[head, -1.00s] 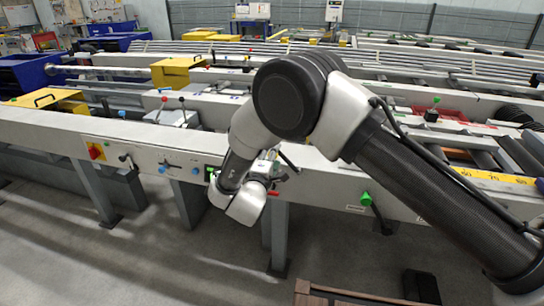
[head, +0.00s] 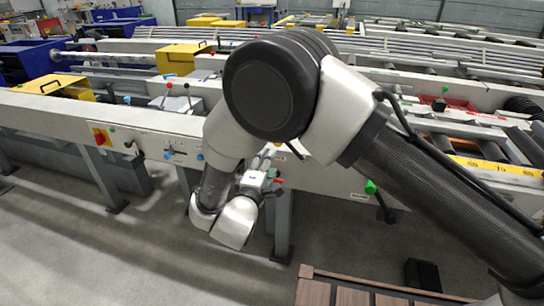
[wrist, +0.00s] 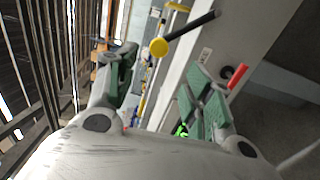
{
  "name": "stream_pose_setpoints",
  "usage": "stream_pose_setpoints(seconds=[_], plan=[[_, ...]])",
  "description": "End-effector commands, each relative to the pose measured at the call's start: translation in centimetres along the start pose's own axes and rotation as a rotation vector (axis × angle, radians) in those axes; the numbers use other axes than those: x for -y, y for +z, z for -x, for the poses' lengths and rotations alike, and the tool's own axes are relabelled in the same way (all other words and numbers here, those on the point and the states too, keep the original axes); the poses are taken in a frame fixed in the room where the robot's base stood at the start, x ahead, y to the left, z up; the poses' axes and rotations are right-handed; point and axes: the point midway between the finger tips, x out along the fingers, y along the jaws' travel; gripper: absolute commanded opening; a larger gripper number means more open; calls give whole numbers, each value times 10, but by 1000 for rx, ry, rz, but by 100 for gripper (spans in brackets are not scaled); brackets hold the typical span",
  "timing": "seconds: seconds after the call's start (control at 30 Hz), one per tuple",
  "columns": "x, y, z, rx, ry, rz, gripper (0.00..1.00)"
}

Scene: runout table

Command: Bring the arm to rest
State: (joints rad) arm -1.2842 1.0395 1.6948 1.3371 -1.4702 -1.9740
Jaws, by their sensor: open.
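My gripper (wrist: 162,66) is open in the wrist view. Its two green-padded fingers are apart, and I see nothing held between them. In the head view my gripper (head: 268,172) shows small and partly hidden behind my wrist. It is in front of the runout table (head: 60,112), close to its front face in the picture; I cannot tell the exact gap. My arm is bent, with its elbow high over the table front and its wrist hanging low.
In the wrist view a yellow knob (wrist: 159,47) on a black rod and a red handle (wrist: 238,76) show near my fingers. A slatted wooden thing (head: 345,294) stands at the bottom of the head view. The floor (head: 60,250) at lower left is clear.

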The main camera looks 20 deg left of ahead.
Motion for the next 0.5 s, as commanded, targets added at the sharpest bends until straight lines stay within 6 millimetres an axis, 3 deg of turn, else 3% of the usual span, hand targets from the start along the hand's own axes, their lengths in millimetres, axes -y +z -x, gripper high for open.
stream_pose_setpoints(seconds=[0.07,0.13,0.27,0.3,0.37,0.43,0.5], plan=[[1,-1,0,-3,-6,-47,52],[15,-8,0,-27,-66,-142,52],[71,-40,11,-158,-331,-367,52],[93,-47,21,-192,-441,-418,52],[116,-56,39,-229,-612,-489,52],[124,-63,62,-243,-810,-567,52],[118,-58,77,-214,-1003,-635,52]])
